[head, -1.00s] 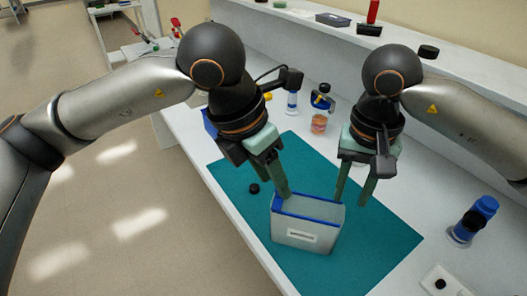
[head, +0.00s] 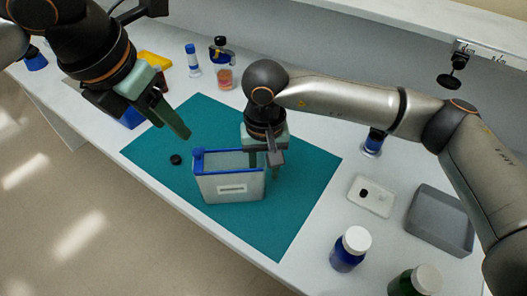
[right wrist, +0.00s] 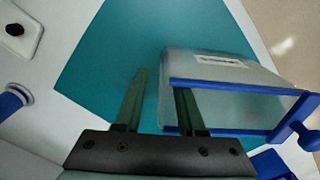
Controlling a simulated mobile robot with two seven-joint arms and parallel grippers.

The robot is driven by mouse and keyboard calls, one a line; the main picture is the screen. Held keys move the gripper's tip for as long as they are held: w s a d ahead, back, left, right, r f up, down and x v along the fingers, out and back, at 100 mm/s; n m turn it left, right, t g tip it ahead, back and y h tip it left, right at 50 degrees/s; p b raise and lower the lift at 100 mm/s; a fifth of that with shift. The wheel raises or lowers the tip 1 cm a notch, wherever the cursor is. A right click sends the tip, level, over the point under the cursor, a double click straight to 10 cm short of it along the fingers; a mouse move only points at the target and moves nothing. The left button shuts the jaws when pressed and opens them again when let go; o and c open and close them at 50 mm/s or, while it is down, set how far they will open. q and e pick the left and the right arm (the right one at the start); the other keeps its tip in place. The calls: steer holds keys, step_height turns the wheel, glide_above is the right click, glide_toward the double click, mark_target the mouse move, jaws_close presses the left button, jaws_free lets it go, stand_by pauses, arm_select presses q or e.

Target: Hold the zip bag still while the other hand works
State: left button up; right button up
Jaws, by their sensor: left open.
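The zip bag (head: 230,187) stands upright on the teal mat (head: 285,215), translucent grey with a white label. It has a blue zip rim and a blue slider (head: 198,158) at its left end. My right gripper (head: 264,172) is at the bag's right end, fingers pointing down. In the right wrist view its fingers (right wrist: 160,90) are apart; one overlaps the bag (right wrist: 240,105) at its mouth and the other is outside it. Whether either touches is unclear. My left gripper (head: 172,118) is open and empty, above the mat to the bag's upper left.
A black cap (head: 175,159) lies on the mat left of the bag. A white plate (head: 371,196), a grey tray (head: 440,220) and a blue bottle (head: 350,249) stand to the right. Small bottles (head: 222,72) stand behind. The mat's front right is clear.

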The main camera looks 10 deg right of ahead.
steer(key=shift+f, duration=0.9)
jaws_close()
stand_by(1.8)
